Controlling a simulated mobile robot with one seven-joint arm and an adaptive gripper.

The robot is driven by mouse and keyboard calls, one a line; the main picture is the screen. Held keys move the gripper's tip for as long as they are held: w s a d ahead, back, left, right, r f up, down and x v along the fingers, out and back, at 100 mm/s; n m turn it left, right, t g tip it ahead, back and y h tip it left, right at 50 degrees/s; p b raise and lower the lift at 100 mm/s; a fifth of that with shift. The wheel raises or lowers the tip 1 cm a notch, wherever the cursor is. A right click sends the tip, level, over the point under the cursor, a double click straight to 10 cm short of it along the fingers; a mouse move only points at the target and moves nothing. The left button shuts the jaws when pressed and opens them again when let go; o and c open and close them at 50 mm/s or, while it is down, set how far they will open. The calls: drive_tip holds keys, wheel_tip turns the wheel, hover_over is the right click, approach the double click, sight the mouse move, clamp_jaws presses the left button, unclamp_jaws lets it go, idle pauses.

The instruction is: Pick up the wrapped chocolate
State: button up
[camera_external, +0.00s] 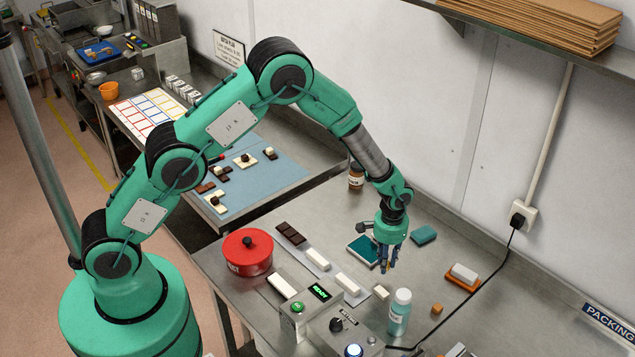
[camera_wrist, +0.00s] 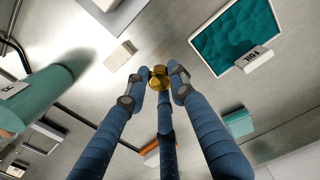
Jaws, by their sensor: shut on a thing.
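The wrapped chocolate (camera_wrist: 159,77) is a small gold piece between my fingertips in the wrist view. My gripper (camera_wrist: 160,80) has blue fingers closed around it. The chocolate is mostly hidden by the fingers there. I cannot tell whether it still touches the table.
A teal-filled tray (camera_external: 362,251), a cream block (camera_external: 381,292), a bottle (camera_external: 399,314) and a teal block (camera_external: 423,235) surround my gripper. A red pot (camera_external: 247,257) and control boxes (camera_external: 312,306) stand further left and in front.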

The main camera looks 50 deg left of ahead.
drive_tip(key=shift+s+a+r, duration=0.1)
drive_tip(key=shift+s+a, duration=0.15)
drive_tip(key=shift+s, duration=0.4)
drive_tip(key=shift+s+a, duration=0.2)
drive_tip(key=shift+s, duration=0.45)
